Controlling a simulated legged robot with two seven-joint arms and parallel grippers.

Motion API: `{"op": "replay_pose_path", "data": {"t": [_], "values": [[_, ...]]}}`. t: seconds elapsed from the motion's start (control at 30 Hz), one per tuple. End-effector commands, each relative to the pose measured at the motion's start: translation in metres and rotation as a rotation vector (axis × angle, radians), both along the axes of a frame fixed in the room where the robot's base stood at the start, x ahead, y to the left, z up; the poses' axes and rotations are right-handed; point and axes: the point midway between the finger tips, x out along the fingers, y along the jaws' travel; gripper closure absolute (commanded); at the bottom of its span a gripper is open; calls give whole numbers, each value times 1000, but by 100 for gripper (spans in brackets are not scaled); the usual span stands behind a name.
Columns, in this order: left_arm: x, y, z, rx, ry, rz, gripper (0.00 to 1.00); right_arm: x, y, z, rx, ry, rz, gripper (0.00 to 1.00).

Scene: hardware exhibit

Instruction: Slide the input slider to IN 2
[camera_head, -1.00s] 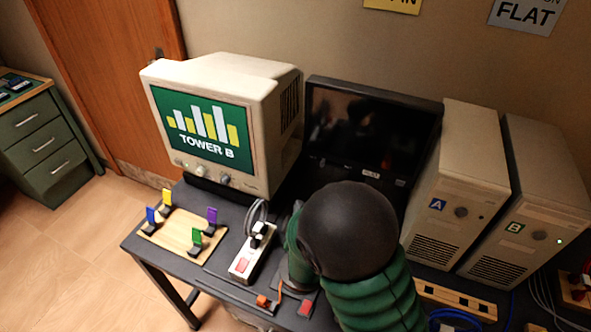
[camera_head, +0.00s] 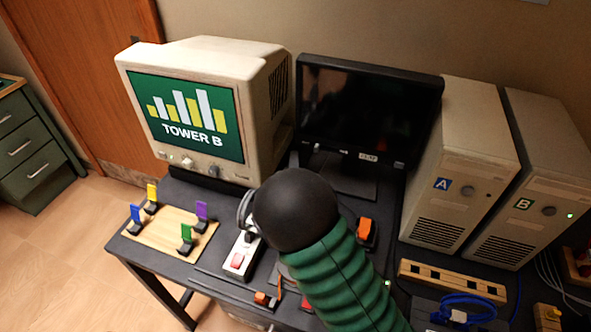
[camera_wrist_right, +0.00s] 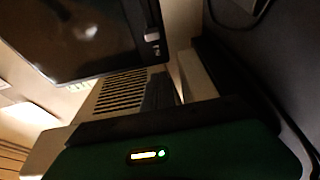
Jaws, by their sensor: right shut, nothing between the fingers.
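A black flat monitor (camera_head: 365,105) stands behind the table's middle. I cannot tell the slider's setting. My right arm reaches in from below, and its black ball joint hides its gripper in the head view. In the right wrist view my right gripper (camera_wrist_right: 165,122) shows as a dark edge on a green housing, shut and empty. My left gripper is not in view.
A CRT monitor (camera_head: 205,105) reading TOWER B stands left. Towers A (camera_head: 455,180) and B (camera_head: 540,185) stand right.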

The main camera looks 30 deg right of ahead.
Motion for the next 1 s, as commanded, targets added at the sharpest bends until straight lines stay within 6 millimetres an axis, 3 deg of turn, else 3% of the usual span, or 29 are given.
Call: {"op": "replay_pose_path", "data": {"t": [0.2,0.43,1.0], "values": [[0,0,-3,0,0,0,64,37,-26,-1,0,0,-3,100],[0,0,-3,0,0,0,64,9,-45,0,1,2,-1,100],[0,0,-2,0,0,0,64,-1,-54,1,0,1,-2,100]]}}
